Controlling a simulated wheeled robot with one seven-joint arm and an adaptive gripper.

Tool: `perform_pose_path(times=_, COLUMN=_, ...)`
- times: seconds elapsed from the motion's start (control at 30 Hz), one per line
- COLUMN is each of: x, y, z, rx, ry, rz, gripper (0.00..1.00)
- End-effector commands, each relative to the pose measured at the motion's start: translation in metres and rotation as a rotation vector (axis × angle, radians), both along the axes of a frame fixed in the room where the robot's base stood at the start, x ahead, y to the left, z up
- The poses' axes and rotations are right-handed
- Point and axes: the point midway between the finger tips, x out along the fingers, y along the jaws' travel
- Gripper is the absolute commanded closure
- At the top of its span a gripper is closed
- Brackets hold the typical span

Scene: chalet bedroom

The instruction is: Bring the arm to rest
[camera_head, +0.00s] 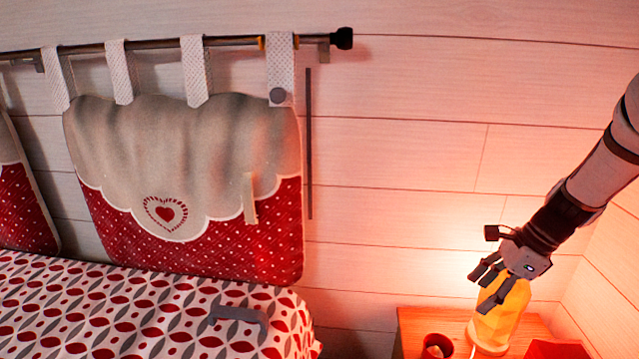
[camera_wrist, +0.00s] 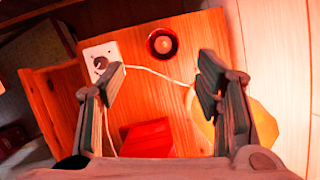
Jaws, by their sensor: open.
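My gripper (camera_head: 487,284) is at the end of my arm, at the right of the head view, in front of the glowing yellow lamp (camera_head: 500,318). In the wrist view my gripper (camera_wrist: 160,82) shows two dark fingers spread wide apart, with nothing held between them. It points down over the wooden nightstand (camera_wrist: 188,32). The lamp (camera_wrist: 203,127) is partly hidden behind the right finger. I cannot tell the exact gap between the gripper and the lamp.
A red cup (camera_head: 437,346) stands on the nightstand, left of the lamp. A red object (camera_wrist: 147,138) and a white socket plate (camera_wrist: 101,58) with a cord are close by. The bed (camera_head: 130,310) fills the lower left. The plank wall (camera_head: 420,130) is behind.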

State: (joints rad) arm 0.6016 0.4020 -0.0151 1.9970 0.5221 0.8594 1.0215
Motion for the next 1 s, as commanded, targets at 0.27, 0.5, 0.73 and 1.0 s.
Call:
perform_pose_path(times=0.27, x=-0.034, y=0.067, z=0.065, rx=-0.099, ry=-0.087, rz=0.395, gripper=0.42)
perform_pose_path(times=0.5, x=-0.081, y=0.117, z=0.107, rx=-0.19, ry=-0.153, rz=0.751, gripper=0.42)
perform_pose_path(times=0.73, x=-0.136, y=0.153, z=0.133, rx=-0.276, ry=-0.208, rz=1.085, gripper=0.42)
perform_pose_path(times=1.0, x=-0.203, y=0.178, z=0.147, rx=-0.378, ry=-0.257, rz=1.465, gripper=0.42)
